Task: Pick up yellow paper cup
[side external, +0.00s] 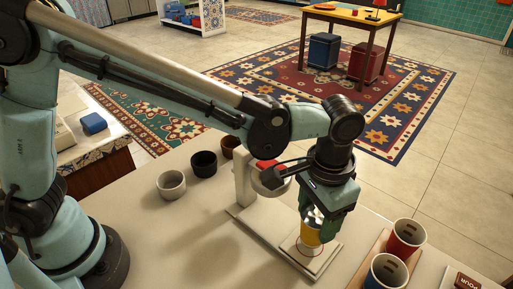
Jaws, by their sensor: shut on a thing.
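The yellow paper cup (312,235) stands upright on the pale base of a stand, on a small round spot. Its upper part is hidden by my gripper. My gripper (316,219) points down over the cup, with its fingers shut on the cup's upper part. I cannot tell whether the cup's bottom touches the base.
The cream stand (243,180) rises just left of my gripper. A red cup (406,238) and a blue cup (387,272) stand on a wooden tray at the right. A white cup (171,184), black cup (204,164) and brown cup (229,146) stand behind left. The front-left counter is clear.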

